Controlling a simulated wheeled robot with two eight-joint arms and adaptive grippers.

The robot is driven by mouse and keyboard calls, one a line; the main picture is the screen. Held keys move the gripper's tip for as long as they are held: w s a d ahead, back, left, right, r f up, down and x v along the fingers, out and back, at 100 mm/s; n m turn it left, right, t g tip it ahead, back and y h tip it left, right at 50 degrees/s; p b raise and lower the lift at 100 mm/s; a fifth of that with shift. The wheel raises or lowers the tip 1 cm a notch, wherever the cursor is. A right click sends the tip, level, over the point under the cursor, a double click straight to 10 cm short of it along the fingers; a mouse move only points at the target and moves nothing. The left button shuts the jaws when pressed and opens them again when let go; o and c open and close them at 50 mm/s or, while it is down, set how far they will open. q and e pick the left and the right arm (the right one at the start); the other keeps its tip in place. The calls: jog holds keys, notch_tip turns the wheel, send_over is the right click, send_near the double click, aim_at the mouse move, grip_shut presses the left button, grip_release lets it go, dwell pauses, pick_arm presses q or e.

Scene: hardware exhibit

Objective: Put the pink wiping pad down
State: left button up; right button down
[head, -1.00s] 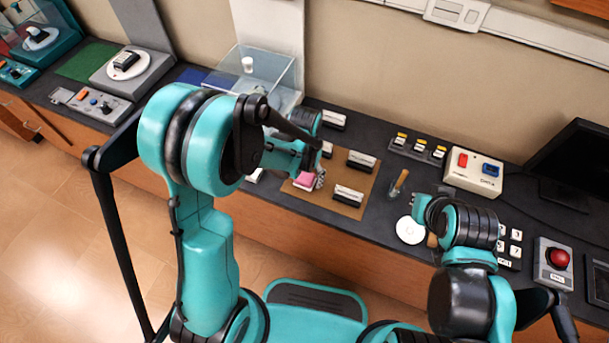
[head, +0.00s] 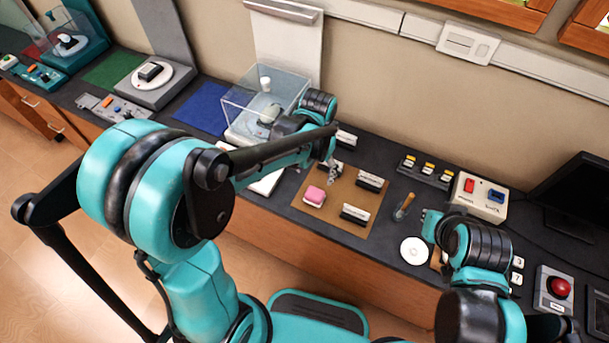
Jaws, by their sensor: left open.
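The pink wiping pad (head: 314,196) lies on the brown mat (head: 377,228), near its left edge, on the dark counter. My left gripper (head: 332,174) is open and apart from the pad, up and to the right of it in the picture. Its fingers are small and partly blurred against the mat. My right arm comes in at the lower right, and its gripper (head: 428,224) shows only in small part near the white disc.
Black-and-white blocks (head: 355,214) stand on the mat. A clear box (head: 262,98) stands behind my left arm. A white disc (head: 414,251), a brush-like tool (head: 404,207), a switch box (head: 480,198) and a red button (head: 559,288) are to the right.

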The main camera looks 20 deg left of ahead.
pick_arm(q)
jog(key=s+a+r+n+t, duration=0.2)
jog(key=s+a+r+t, duration=0.5)
jog(key=s+r, duration=0.2)
jog(key=shift+s+r, duration=0.3)
jog(key=shift+s, duration=0.65)
notch_tip(320, 180, down, 3)
jog(key=b, duration=0.2)
jog(key=shift+b, duration=0.4)
